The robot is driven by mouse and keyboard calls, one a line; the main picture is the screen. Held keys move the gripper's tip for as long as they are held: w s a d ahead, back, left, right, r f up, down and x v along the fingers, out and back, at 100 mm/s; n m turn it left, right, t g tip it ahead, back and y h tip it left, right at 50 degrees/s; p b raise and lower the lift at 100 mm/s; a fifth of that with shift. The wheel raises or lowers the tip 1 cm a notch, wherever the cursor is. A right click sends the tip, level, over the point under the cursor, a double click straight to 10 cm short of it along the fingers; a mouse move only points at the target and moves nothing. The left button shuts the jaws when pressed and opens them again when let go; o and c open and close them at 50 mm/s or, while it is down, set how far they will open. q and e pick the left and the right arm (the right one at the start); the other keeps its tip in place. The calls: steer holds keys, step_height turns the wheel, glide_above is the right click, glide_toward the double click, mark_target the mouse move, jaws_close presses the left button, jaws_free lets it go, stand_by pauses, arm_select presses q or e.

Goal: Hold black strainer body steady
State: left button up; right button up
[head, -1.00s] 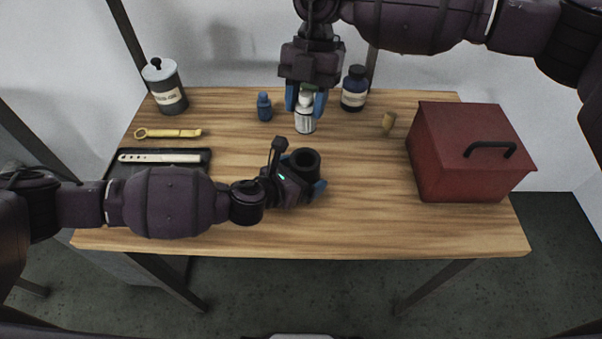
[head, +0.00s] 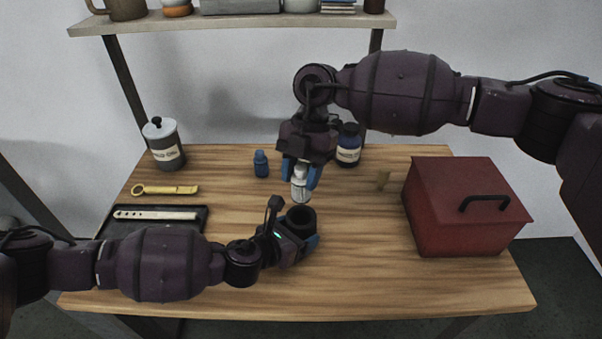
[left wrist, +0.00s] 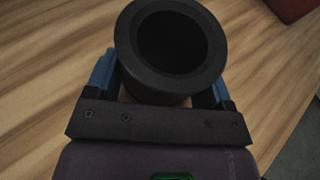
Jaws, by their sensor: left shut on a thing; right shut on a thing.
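The black strainer body (head: 301,217) is a dark open-topped cylinder on the wooden table, near its middle. It also shows large in the left wrist view (left wrist: 205,60), with its round mouth facing up. My left gripper (head: 308,240) is shut on the strainer body, with a blue finger on each side of it. My right gripper (head: 301,174) is shut on a small white bottle (head: 300,188). It holds the bottle just behind and above the strainer body. The inside of the strainer body is too dark to make out.
A red box (head: 465,215) stands at the right. A grey canister (head: 163,145), a yellow wrench (head: 165,190) and a black tray (head: 200,215) are at the left. The table front is clear.

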mark_target(301, 192)
steer(key=shift+f, duration=0.1)
steer(key=shift+f, duration=2.4)
steer(key=shift+f, duration=2.4)
steer(key=o, duration=1.1)
steer(key=shift+f, duration=0.1)
steer(key=shift+d, duration=0.1)
steer(key=v, duration=1.2)
steer(key=shift+r, duration=0.2)
arm_select(q)
steer(key=o, duration=1.1)
